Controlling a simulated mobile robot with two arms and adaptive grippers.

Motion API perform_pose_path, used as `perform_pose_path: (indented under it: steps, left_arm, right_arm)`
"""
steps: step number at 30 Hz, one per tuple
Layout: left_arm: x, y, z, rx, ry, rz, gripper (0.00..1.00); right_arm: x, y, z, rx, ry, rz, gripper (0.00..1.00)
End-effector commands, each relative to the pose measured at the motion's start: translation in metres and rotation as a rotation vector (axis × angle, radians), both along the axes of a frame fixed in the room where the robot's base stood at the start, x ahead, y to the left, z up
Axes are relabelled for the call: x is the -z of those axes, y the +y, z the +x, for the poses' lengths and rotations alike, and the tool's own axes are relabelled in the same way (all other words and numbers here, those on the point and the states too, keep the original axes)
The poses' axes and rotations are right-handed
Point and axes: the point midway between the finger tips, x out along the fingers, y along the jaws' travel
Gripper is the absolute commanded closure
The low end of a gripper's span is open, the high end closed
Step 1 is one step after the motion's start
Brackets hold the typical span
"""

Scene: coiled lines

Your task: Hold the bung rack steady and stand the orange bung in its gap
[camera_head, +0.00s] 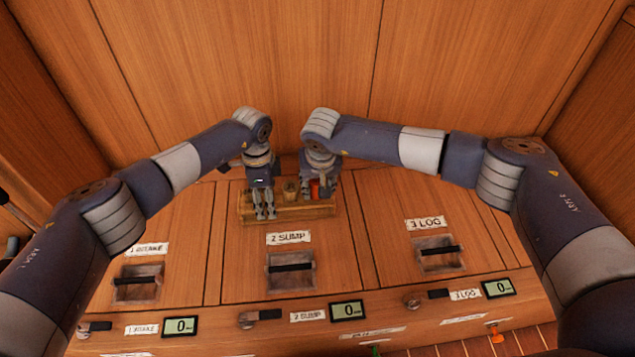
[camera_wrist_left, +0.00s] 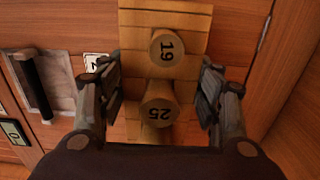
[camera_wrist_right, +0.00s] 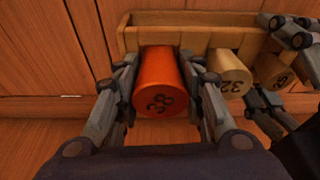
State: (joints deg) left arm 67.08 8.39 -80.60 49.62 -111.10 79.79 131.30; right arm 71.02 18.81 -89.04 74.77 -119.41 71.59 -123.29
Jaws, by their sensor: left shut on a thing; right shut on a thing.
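The wooden bung rack (camera_head: 298,211) lies on the hatch top near the back wall; it also shows in the left wrist view (camera_wrist_left: 192,18) and right wrist view (camera_wrist_right: 150,38). My left gripper (camera_head: 264,214) is shut across the rack at its left part, with fingers either side of it. My right gripper (camera_head: 318,192) is shut on the orange bung (camera_wrist_right: 160,85), marked 38, at the rack's right end. The bung looks upright in line with the rack's row; whether its foot is seated is hidden.
Recessed hatch handles (camera_head: 290,268) and small displays (camera_head: 347,310) lie nearer. The wooden wall (camera_head: 300,60) rises close behind the rack.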

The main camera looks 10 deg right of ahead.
Motion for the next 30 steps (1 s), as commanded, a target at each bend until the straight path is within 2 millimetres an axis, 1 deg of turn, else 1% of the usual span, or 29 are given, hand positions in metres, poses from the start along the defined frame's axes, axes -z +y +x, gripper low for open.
perform_pose_path:
  steps: [12,22,30]
  left_arm:
    - [0.0003,-0.0006,-0.0003,0.001,0.001,-0.001,0.71]
    - [0.0003,-0.0005,-0.0003,0.002,0.001,-0.001,0.71]
    - [0.0004,-0.0004,-0.0003,0.001,0.0,-0.001,0.71]
  right_arm:
    - [0.0033,-0.0007,-0.0004,0.001,0.001,-0.002,0.88]
    - [-0.0045,-0.0006,-0.0001,0.0,0.0,-0.002,0.88]
    - [-0.0057,-0.0004,0.0001,0.0,0.0,-0.001,0.88]
